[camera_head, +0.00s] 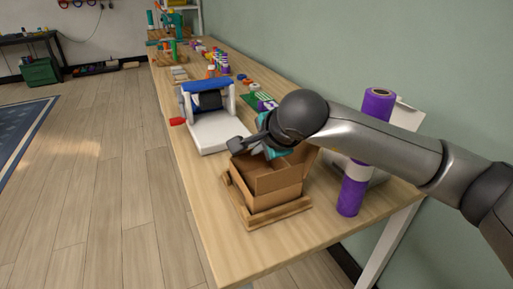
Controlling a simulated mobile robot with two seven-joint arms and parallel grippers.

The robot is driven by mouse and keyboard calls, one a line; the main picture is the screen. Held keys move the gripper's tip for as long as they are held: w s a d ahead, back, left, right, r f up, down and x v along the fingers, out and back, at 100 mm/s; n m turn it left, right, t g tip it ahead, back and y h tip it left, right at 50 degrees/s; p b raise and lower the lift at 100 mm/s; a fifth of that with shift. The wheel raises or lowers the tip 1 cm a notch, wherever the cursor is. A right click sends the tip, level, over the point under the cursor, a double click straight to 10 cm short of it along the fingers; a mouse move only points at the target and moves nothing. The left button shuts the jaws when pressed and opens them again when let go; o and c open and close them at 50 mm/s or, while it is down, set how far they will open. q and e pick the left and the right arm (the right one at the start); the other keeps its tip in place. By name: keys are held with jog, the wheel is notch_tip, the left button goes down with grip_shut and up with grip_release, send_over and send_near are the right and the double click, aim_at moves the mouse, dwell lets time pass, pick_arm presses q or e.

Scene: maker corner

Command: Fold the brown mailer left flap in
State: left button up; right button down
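The brown mailer (275,199) is an open cardboard box on a wooden base tray (281,215) near the front of the workbench. Its front wall and part of its inside show. A raised panel shows at its back right, partly behind my arm. My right gripper (241,146) is above the mailer's back left edge, with the dark wrist just behind it. I cannot tell whether it touches the left flap or whether its fingers are open. The left flap is not clearly made out. My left gripper is not in view.
A white stand with a blue-and-black roller (207,93) is behind the mailer to the left. A purple roll (352,191) stands to its right, partly behind my arm. The front left bench is bare.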

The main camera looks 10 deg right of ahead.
jog(key=c, duration=1.1)
grip_release()
jog(key=shift+s+d+r, duration=0.15)
jog(key=shift+s+r, duration=0.1)
jog(key=shift+r, duration=0.05)
pick_arm(q)
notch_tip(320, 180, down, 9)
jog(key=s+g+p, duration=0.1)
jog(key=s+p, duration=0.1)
jog(key=p, duration=0.2)
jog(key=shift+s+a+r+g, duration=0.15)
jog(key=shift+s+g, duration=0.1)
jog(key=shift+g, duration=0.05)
pick_arm(e)
jog(key=shift+v, duration=7.25)
